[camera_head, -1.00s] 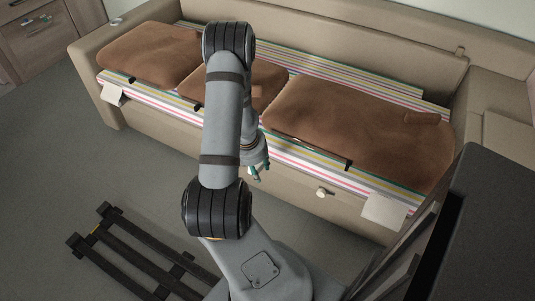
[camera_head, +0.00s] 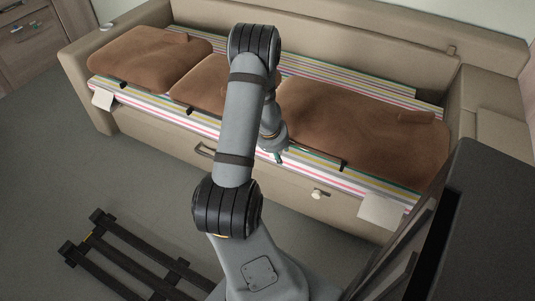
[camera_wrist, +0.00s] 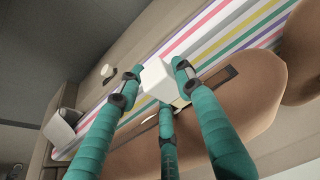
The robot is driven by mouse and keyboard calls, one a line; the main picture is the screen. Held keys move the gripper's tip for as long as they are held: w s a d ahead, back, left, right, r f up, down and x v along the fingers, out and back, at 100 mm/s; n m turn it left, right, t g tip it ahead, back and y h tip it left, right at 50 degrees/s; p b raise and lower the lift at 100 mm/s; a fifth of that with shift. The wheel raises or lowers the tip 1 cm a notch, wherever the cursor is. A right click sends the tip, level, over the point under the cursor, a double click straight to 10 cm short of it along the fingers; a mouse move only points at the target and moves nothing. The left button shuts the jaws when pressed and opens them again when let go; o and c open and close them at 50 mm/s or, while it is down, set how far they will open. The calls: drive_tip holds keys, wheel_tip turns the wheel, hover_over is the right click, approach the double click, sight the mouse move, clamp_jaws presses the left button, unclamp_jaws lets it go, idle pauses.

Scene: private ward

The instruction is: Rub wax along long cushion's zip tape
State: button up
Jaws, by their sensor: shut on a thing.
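The long cushion (camera_head: 350,125) is brown and lies at the right on the striped sofa base. Its zip tape (camera_head: 325,160) is a dark strip along the front edge, and its left part is behind my arm. My gripper (camera_head: 279,156) is at the left part of that front edge. In the wrist view its teal fingers are shut on a white block of wax (camera_wrist: 156,80). The zip tape (camera_wrist: 214,80) runs beside the block on the cushion's side (camera_wrist: 250,95). I cannot tell whether block and tape touch.
Two shorter brown cushions (camera_head: 145,55) lie to the left. White cards hang at the sofa front, one on the left (camera_head: 103,99) and one on the right (camera_head: 380,211). A pale knob (camera_head: 320,193) sticks out below. A dark slatted frame (camera_head: 130,262) lies on the floor.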

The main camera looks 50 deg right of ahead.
drive_tip(key=s+d+b, duration=0.2)
drive_tip(key=s+b, duration=0.4)
drive_tip(key=s, duration=0.9)
drive_tip(key=shift+s+b, duration=0.15)
drive_tip(key=shift+b, duration=0.25)
drive_tip(key=o, duration=0.6)
drive_tip(key=shift+d, duration=0.1)
clamp_jaws()
